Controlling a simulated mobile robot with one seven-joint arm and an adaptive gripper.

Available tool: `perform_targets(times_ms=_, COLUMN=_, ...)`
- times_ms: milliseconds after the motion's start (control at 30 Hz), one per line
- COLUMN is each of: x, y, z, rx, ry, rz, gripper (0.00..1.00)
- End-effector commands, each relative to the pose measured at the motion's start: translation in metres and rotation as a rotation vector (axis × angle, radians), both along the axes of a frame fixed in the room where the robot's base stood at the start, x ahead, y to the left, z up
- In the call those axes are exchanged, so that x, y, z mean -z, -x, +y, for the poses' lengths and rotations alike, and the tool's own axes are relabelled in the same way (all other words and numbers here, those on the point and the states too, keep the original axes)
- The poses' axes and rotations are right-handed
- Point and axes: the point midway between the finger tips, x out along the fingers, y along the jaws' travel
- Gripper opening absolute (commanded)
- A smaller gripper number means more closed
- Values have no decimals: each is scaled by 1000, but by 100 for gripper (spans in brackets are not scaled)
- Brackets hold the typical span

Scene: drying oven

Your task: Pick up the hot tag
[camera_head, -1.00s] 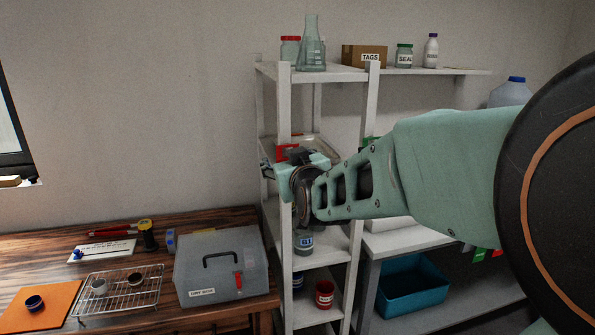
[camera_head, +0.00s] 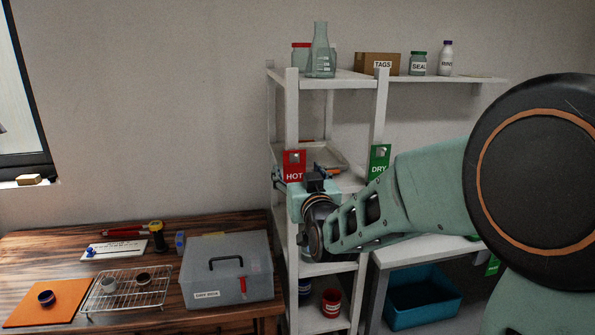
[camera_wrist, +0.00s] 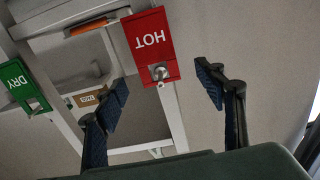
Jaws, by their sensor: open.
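The red HOT tag (camera_head: 294,164) hangs on the front left post of the white shelf rack. In the wrist view the HOT tag (camera_wrist: 150,45) appears upside down, with a metal hook or peg at its hole. My gripper (camera_head: 301,182) is just below and in front of the tag in the head view, with its fingers partly hidden by my wrist. In the wrist view my open gripper (camera_wrist: 162,84) has one blue-padded finger on each side of the tag's hook end, apart from it. Nothing is held.
A green DRY tag (camera_head: 379,160) hangs on the rack's right post and also shows in the wrist view (camera_wrist: 22,87). The white rack (camera_head: 340,77) holds glassware on top. A grey lidded box (camera_head: 228,268) stands on the wooden table at left.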

Motion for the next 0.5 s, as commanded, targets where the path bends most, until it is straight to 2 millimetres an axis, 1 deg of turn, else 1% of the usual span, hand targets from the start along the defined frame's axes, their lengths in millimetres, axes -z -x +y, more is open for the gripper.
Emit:
perform_targets(times_ms=67, x=-1, y=-6, z=1, rx=0, ry=0, rz=2, gripper=64)
perform_targets(times_ms=300, x=-4, y=-36, z=7, rx=0, ry=0, rz=2, gripper=64)
perform_targets(times_ms=400, x=-4, y=-45, z=9, rx=0, ry=0, rz=2, gripper=64)
perform_targets(times_ms=500, x=-4, y=-49, z=10, rx=0, ry=-1, rz=1, gripper=64)
